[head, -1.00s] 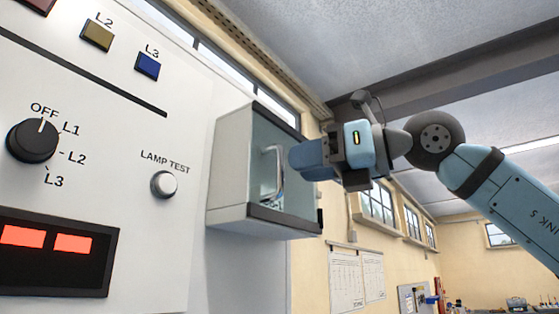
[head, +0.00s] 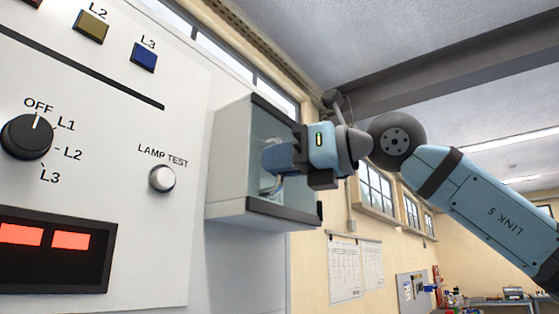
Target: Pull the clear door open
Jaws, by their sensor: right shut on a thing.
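The clear door (head: 285,118) is a see-through panel with dark edge strips on the front of a small grey-white box (head: 228,160) mounted on the panel wall. The door looks closed against the box. Its handle (head: 268,186) is mostly hidden behind my right gripper (head: 268,166). My right gripper comes in from the right, with its blue fingers over the handle, and is shut on it. My left gripper is not in view.
The white panel left of the box carries a rotary knob (head: 27,137), a lamp test button (head: 162,178), a red-lit display (head: 50,245) and coloured lamps. Papers (head: 345,270) hang on the wall beyond. The room to the right is open.

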